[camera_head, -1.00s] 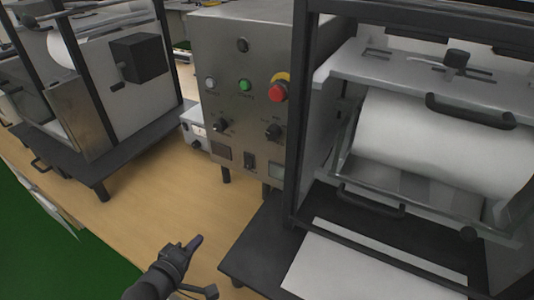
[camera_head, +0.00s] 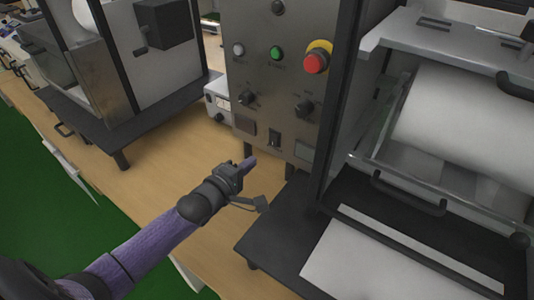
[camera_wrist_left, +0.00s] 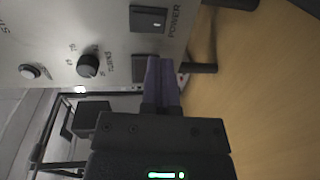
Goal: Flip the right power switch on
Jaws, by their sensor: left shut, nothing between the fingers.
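The grey metal control box (camera_head: 262,80) stands on the wooden table. Its black power rocker switch (camera_head: 274,139) sits low on the front panel. In the left wrist view the switch (camera_wrist_left: 147,18) lies at the top, turned sideways, beside the word POWER. In the left wrist view the fingertips (camera_wrist_left: 161,66) point at the panel's lower part and partly cover a dark square plate (camera_wrist_left: 140,68). I cannot tell whether they touch the panel. My right gripper is not in view.
The panel also has a red emergency button (camera_head: 316,62), a green button (camera_head: 276,53) and two black knobs, one at the left (camera_head: 247,98). A black-framed roller machine (camera_head: 345,120) stands close on the right. Another machine (camera_head: 110,70) stands left.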

